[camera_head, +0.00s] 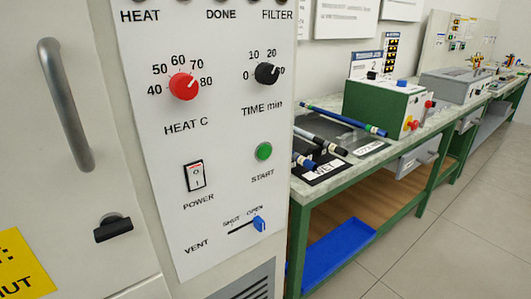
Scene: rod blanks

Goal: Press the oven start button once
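The oven's white control panel (215,130) fills the middle of the head view. The green START button (264,151) is on its right side, below the black TIME min knob (267,73). A red HEAT C knob (184,86) is at upper left, pointing near 80. The POWER rocker switch (195,176) is left of the button and lower. The blue VENT slider (259,224) stands at the OPEN end. Neither of my grippers is in view, and nothing covers the button.
The oven door (75,210) with a grey handle (66,105) and black latch (113,228) is at left. A green-framed bench (330,190) with rods and a green box (385,105) runs along the right. The floor at right is clear.

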